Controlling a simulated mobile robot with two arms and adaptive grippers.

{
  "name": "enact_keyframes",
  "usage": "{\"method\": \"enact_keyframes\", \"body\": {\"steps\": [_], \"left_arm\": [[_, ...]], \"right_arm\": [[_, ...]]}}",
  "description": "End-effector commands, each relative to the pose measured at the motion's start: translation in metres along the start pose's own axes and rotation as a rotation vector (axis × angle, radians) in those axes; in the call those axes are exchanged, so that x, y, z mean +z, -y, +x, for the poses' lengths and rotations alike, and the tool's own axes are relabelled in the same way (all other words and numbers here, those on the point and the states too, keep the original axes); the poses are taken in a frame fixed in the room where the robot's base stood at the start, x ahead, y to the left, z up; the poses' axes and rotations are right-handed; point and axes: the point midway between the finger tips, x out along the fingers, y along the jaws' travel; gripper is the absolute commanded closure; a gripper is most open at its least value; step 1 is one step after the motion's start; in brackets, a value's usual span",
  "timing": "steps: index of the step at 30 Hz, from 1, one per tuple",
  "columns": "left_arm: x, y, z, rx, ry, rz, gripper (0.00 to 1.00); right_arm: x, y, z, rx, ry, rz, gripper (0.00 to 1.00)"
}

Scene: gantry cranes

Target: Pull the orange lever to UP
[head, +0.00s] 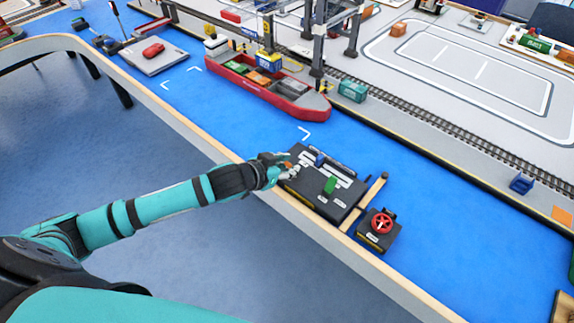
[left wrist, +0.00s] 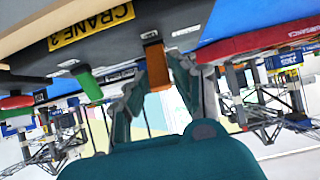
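The orange lever (left wrist: 156,66) stands out from the dark control box (head: 313,198). In the left wrist view it lies between the two fingers of my left gripper (left wrist: 157,82), which sit close against its sides. In the head view my left gripper (head: 287,168) is at the left end of the box and hides most of the orange lever. White label plates lie along the box top, too small to read for an UP mark. My right gripper is not in view.
On the same box are a green lever (head: 330,185) and a blue lever (head: 320,160). A red handwheel (head: 382,223) stands on a smaller box to the right. A wooden rim (head: 340,243) runs along the table's near edge. A red ship (head: 265,85) lies beyond on blue water.

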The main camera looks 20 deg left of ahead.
Motion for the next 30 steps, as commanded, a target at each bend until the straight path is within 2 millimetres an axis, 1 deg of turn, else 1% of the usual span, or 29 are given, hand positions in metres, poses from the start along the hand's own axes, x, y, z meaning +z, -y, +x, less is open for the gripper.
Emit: {"method": "enact_keyframes", "body": {"steps": [1,3,4,11,14,17,24,27,30], "left_arm": [[0.0,0.0,0.0,0.0,0.0,0.0,0.67],[0.0,0.0,0.0,0.0,0.0,0.0,0.57],[0.0,0.0,0.0,0.0,0.001,0.0,0.56],[0.0,0.0,0.0,0.0,0.001,0.0,0.56],[0.001,0.0,-0.005,0.001,0.002,0.0,0.56],[0.001,0.0,-0.018,0.001,0.002,0.001,0.56],[0.002,0.0,-0.069,0.0,0.004,0.004,0.56],[0.002,0.0,-0.089,0.0,0.004,0.004,0.56],[0.002,0.001,-0.104,-0.001,0.005,0.002,0.56]], "right_arm": [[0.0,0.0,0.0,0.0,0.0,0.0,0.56],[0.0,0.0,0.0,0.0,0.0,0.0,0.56],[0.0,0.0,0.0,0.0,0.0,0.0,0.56],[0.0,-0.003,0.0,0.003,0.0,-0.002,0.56],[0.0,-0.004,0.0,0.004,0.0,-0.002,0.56],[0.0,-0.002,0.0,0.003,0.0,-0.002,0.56],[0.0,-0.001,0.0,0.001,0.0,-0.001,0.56],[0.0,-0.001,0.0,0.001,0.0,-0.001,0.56],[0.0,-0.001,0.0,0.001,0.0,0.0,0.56]]}}
